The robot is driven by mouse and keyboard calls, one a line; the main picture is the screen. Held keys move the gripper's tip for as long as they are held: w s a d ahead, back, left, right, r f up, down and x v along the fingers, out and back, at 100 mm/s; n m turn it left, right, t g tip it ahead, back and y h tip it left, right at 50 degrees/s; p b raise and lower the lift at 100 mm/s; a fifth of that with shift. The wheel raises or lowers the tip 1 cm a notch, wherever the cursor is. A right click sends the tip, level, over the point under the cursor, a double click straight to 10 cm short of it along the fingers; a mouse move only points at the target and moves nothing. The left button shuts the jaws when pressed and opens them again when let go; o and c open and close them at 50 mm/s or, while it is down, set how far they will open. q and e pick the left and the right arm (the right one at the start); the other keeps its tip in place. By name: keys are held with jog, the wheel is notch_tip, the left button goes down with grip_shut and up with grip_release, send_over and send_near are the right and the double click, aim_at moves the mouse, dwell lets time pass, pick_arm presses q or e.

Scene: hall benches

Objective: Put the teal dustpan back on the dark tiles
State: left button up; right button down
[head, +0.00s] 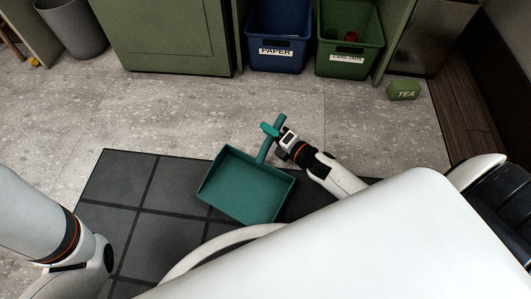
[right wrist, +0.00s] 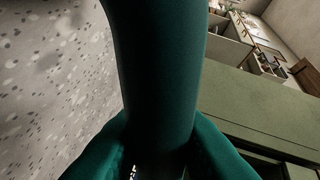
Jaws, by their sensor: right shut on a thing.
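The teal dustpan (head: 246,187) is in the middle of the head view, its pan over the dark tiles (head: 125,180) and its handle pointing away from me, past their far edge. My right gripper (head: 273,134) is shut on the handle. I cannot tell whether the pan touches the tiles or hangs just above them. In the right wrist view, the teal handle (right wrist: 160,75) fills the middle, running up from between the fingers. Part of my left arm shows at the lower left of the head view, but its gripper is out of view.
Pale stone floor lies beyond the tiles. A blue PAPER bin (head: 278,38), a green bin (head: 349,42) and a green cabinet (head: 165,35) stand at the back. A grey bin (head: 75,27) is at the far left. A green TEA box (head: 404,89) sits on the floor at right.

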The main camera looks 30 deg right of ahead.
notch_tip(320, 180, down, 5)
jog(key=b, duration=0.3)
jog(key=c, duration=1.2)
grip_release()
jog(key=shift+f, duration=0.1)
jog(key=shift+c, duration=0.2)
